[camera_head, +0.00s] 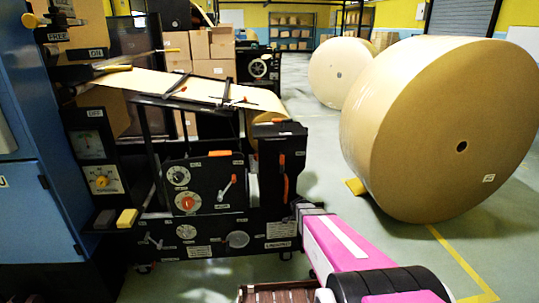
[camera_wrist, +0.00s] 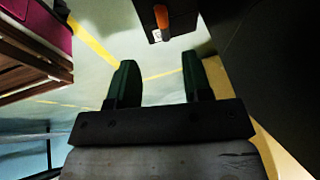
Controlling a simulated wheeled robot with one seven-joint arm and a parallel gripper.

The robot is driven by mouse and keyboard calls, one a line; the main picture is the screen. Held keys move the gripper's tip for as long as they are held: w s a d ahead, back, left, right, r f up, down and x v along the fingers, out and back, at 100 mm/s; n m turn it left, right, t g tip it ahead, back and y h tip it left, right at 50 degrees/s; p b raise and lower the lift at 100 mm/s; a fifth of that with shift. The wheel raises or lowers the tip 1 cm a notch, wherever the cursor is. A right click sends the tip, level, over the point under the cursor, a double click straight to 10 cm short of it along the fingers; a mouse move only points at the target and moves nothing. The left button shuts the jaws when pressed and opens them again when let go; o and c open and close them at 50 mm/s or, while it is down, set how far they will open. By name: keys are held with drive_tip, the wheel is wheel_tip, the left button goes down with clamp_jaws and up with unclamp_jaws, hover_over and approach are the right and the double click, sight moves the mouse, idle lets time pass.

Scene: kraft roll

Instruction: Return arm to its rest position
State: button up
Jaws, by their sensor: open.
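My gripper (camera_wrist: 160,76) shows in the wrist view with its two dark green fingers apart and nothing between them. Past the fingertips are pale floor and a black part with an orange handle (camera_wrist: 161,16). In the head view my pink arm reaches forward from the bottom, and its far end is at the lower right side of the black machine (camera_head: 205,172). The fingers cannot be made out there, so I cannot tell whether they touch the machine.
A large kraft roll (camera_head: 440,125) stands on the floor to the right, with another roll (camera_head: 338,72) behind it. A blue cabinet (camera_head: 35,190) is at the left. Cardboard boxes (camera_head: 210,50) are stacked behind the machine.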

drive_tip(key=s+a+r+n+g+y, duration=0.1)
drive_tip(key=s+a+r+n+y, duration=0.1)
drive_tip(key=s+a+r+n, duration=0.2)
drive_tip(key=s+a+r+n+g+y, duration=0.1)
drive_tip(key=s+a+r+n, duration=0.4)
drive_tip(key=s+r+n, duration=0.6)
drive_tip(key=s+n+y, duration=0.1)
drive_tip(key=n, duration=0.1)
drive_tip(key=shift+s+r+n, duration=0.15)
drive_tip(key=shift+n, duration=0.25)
drive_tip(key=shift+a, duration=0.15)
